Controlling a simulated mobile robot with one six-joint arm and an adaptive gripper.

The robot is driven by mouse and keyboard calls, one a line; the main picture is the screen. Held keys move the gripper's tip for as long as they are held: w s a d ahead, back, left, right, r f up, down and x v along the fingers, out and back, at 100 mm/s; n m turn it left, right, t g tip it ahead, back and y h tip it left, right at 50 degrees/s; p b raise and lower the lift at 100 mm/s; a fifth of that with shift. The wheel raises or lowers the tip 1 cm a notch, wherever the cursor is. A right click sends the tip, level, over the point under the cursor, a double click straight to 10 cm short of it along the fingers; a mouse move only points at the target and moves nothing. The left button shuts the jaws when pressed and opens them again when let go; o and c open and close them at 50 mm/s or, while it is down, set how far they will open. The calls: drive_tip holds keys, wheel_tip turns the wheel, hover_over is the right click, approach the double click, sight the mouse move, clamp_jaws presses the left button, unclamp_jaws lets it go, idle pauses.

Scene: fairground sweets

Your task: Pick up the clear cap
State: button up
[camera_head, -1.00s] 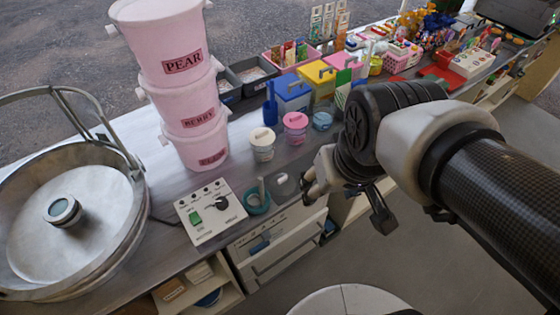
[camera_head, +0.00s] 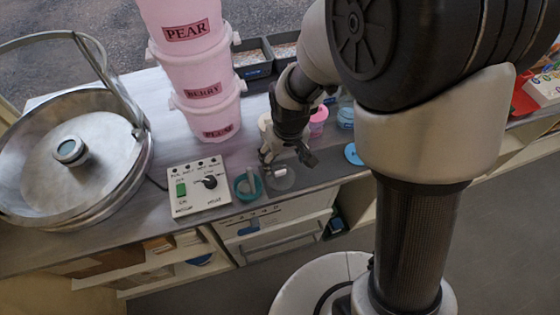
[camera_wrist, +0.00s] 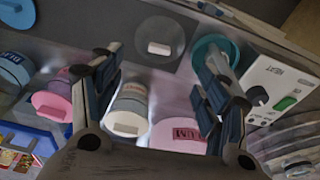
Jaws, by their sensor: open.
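The clear cap (camera_head: 284,182) is a see-through disc with a small pale grip on top, lying near the counter's front edge. It shows whole as a grey disc at the top middle of the wrist view (camera_wrist: 148,32). My gripper (camera_head: 288,161) is open and empty, pointing down close above the cap on its far side. In the wrist view its two fingers (camera_wrist: 163,70) are spread wide, with the cap beyond and between the tips. They look apart from the cap.
A teal ring-shaped item (camera_head: 247,187) lies just left of the cap, beside the control box (camera_head: 200,187). A cream-lidded jar (camera_wrist: 127,108) and a pink-lidded jar (camera_head: 318,121) stand behind. A blue disc (camera_head: 353,154) lies right. Stacked pink tubs (camera_head: 205,78) rise back left.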

sight(281, 172)
drive_tip(key=f, duration=0.2)
drive_tip(key=f+b, duration=0.1)
drive_tip(key=f, duration=0.1)
drive_tip(key=w+f, duration=0.1)
drive_tip(key=f, duration=0.1)
drive_tip(key=shift+a, duration=0.1)
drive_tip(key=f+b, duration=0.2)
drive_tip(key=f, duration=0.1)
drive_tip(key=w+f, duration=0.1)
drive_tip(key=f, duration=0.1)
drive_tip(key=shift+a+b, duration=0.25)
drive_tip(key=shift+b, duration=0.15)
drive_tip(key=shift+r, duration=0.1)
drive_tip(key=shift+c, duration=0.6)
drive_tip(key=shift+s, duration=0.1)
drive_tip(key=c, duration=1.1)
